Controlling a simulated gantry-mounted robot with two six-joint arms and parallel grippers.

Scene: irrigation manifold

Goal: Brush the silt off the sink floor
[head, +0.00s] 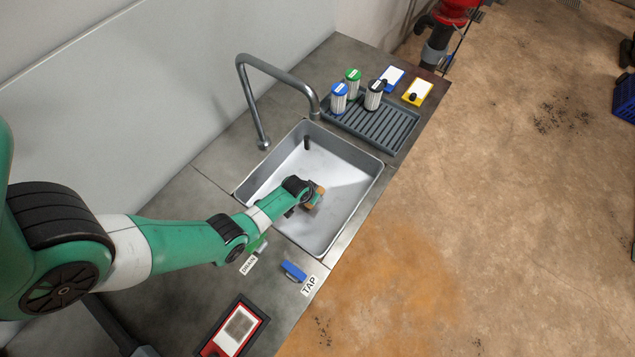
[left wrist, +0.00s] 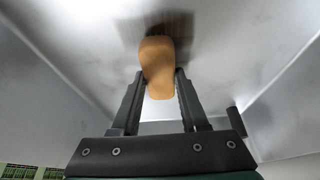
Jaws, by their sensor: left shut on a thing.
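The steel sink (head: 351,222) is set into the counter, and its floor looks pale grey in the head view. My left gripper (head: 306,194) reaches down into the sink. It is shut on a brush with a tan handle (head: 318,191). In the left wrist view the handle (left wrist: 158,65) stands between the two fingers of my left gripper (left wrist: 160,85). A dark area, apparently the bristle end or its shadow, shows past the handle at the sink floor. I cannot tell if the bristles touch the floor. No distinct silt patch is clear. My right gripper is not in view.
A curved faucet (head: 275,62) arches over the sink's back left. A dark upright post (head: 306,143) stands inside the sink. A ribbed rack (head: 392,128) holds filter cartridges. A blue tap handle (head: 293,271) and a red-framed panel (head: 235,328) are on the near counter.

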